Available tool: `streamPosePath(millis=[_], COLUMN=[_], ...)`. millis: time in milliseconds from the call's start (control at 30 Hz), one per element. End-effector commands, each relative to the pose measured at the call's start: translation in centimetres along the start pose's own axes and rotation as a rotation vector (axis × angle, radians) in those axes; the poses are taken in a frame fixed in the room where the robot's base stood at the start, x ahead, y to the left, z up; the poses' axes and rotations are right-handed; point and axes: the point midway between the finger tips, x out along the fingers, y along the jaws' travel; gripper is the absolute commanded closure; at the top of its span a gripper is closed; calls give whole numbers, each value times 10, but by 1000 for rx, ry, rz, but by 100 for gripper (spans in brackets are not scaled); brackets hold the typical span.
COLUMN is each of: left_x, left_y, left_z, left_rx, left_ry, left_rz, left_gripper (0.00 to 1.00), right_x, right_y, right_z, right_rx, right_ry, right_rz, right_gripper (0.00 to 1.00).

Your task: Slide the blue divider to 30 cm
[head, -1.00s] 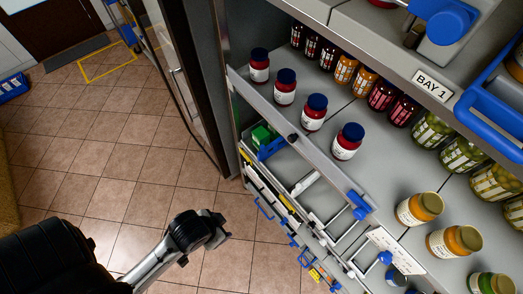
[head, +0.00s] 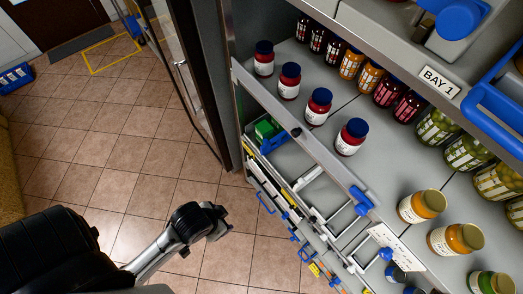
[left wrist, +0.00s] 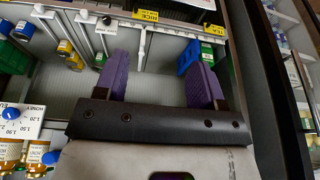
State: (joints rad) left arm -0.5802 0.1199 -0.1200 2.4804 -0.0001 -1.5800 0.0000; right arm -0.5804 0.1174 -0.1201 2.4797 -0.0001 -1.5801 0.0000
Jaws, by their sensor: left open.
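The blue divider (head: 272,148) is at the left end of the lower shelf, beside a green box (head: 263,131). In the left wrist view the blue divider (left wrist: 188,57) stands upright near the right-hand purple finger, with the green box (left wrist: 207,54) just right of it. My left gripper (head: 224,218) is in front of the shelf, over the floor; its fingertips are hard to make out there. Contact between finger and divider cannot be told. My right gripper is not in view.
White rods (left wrist: 143,45) and yellow labels (left wrist: 145,15) line the shelf. Jars with blue lids (head: 318,106) stand on the shelf above. A price card (left wrist: 20,122) and jars are left in the wrist view. A dark upright frame (head: 207,90) borders the shelf's left end.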

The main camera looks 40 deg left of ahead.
Motion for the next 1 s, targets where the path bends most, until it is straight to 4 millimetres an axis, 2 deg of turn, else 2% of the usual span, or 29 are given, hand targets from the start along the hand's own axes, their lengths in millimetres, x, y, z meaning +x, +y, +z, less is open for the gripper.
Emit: streamPosePath(millis=[67,167,233,267,567,767,1000], left_x=[0,5,15,21,104,162,242], left_y=[0,0,0,0,-11,-30,-60], left_z=[0,0,0,-1,-14,-22,-27], left_rx=[0,0,0,0,4,-10,-43], left_ry=[0,3,11,16,112,165,189], left_rz=[0,0,-2,-3,-35,-80,-124], left_gripper=[38,48,55,55,55,55,55], right_x=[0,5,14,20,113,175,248], right_y=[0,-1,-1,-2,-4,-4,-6], right_z=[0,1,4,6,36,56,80], right_rx=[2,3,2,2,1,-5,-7], right_ry=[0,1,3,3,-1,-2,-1], right_rz=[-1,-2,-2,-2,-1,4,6], right_gripper=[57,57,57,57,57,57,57])
